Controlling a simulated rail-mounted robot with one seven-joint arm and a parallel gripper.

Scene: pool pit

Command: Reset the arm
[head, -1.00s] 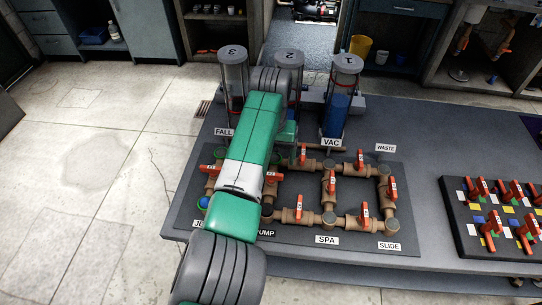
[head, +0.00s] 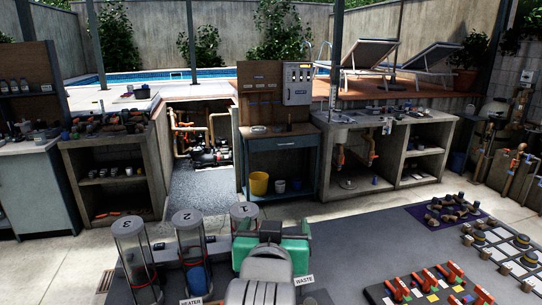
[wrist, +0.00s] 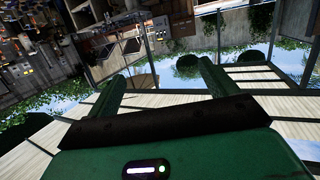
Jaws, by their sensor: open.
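My arm's green and grey links rise at the bottom middle of the head view, in front of the table; the gripper end cannot be made out there. In the wrist view my gripper (wrist: 162,73) shows two green fingers spread wide apart, with nothing between them. Beyond the fingers are open air, pale slats, bushes and sky, in a tilted view, so the gripper points away from the table. The valve board seen earlier is out of the head view or hidden behind my arm.
The dark table (head: 345,240) carries clear cylinders marked 3 (head: 138,262), 2 (head: 192,250) and 1, close beside my arm. A board with red valves (head: 432,283) and a purple mat (head: 437,218) with brown fittings lie right. A workbench (head: 285,145) stands behind.

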